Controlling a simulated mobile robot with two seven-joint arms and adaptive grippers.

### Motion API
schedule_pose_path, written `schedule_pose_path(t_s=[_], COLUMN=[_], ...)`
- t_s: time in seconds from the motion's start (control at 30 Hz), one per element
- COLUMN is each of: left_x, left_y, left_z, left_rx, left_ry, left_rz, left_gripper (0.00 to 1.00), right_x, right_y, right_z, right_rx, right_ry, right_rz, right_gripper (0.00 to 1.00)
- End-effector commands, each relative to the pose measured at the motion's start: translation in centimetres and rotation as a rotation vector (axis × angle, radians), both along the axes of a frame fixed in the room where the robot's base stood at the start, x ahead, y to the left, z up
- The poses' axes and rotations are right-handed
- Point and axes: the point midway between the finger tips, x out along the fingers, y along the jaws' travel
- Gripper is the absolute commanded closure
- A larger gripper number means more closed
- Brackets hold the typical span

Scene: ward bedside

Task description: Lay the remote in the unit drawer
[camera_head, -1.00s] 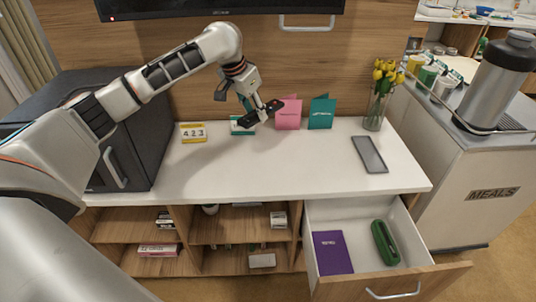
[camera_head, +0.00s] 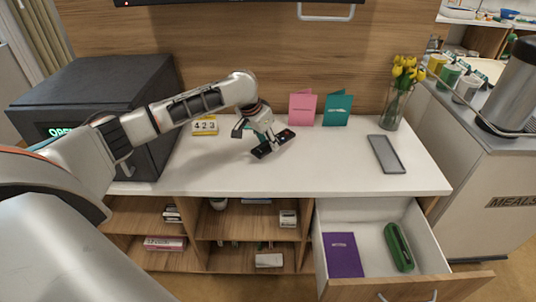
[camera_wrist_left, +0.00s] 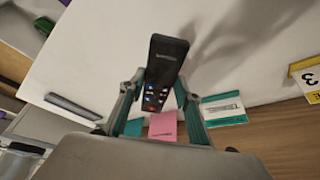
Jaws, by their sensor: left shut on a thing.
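The black remote (camera_head: 272,144) is held by my left gripper (camera_head: 266,137) above the white top of the unit. In the left wrist view the remote (camera_wrist_left: 161,75) sits between the two fingers, its buttons showing and one end sticking out past them. The unit drawer (camera_head: 379,217) is pulled open at the lower right. It holds a purple booklet (camera_head: 343,255) on its left and a green case (camera_head: 398,247) on its right. Bare drawer floor shows around them. My right gripper is not in view.
On the unit top (camera_head: 330,170) stand a pink card (camera_head: 302,107), a teal card (camera_head: 336,108), a vase of yellow flowers (camera_head: 396,105) and a calendar block (camera_head: 204,126). A grey tablet (camera_head: 386,154) lies at the right. A dark safe-like box (camera_head: 95,95) is at left.

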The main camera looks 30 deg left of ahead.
Motion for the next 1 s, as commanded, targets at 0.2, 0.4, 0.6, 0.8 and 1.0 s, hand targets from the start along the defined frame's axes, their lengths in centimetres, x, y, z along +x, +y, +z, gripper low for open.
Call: schedule_pose_path(t_s=[0.2, 0.4, 0.6, 0.8, 1.0], left_x=[-0.1, 0.0, 0.0, 0.0, 0.0], left_y=[0.0, 0.0, 0.0, 0.0, 0.0], left_z=[-4.2, -5.0, -4.9, -5.2, -5.2], left_rx=[-0.001, -0.001, -0.001, 0.001, 0.0], left_ry=[0.007, 0.001, 0.001, 0.002, 0.002], left_rz=[0.0, 0.0, 0.0, -0.001, 0.0], left_gripper=[0.91, 0.91, 0.91, 0.5, 0.5], right_x=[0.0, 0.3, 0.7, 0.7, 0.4], right_y=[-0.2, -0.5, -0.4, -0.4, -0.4], right_z=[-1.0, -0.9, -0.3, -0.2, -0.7], right_rx=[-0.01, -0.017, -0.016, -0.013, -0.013], right_ry=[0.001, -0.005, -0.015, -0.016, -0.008], right_rz=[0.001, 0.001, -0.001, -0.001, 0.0], right_gripper=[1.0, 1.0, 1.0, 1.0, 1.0])
